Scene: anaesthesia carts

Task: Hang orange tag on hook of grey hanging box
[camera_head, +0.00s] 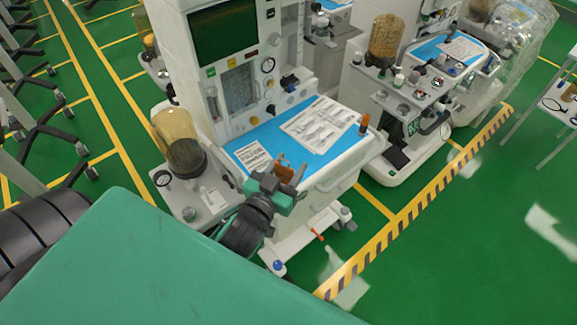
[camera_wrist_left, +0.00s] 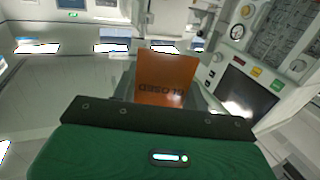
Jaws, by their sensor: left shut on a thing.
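The orange tag (camera_head: 285,173) is held up in my left gripper (camera_head: 277,185), over the front left of the nearest anaesthesia cart's blue work surface. In the left wrist view the tag (camera_wrist_left: 166,78) stands upright beyond the gripper's dark edge (camera_wrist_left: 158,118), with dark lettering that reads "CLOSED" upside down. The left gripper is shut on the tag; its fingertips are small in the head view and mostly hidden in the wrist view. I cannot make out the grey hanging box or its hook in either view. My right gripper is not in view.
A second cart (camera_head: 398,165) stands to the right. Open green floor (camera_head: 470,245) lies beyond the striped yellow line.

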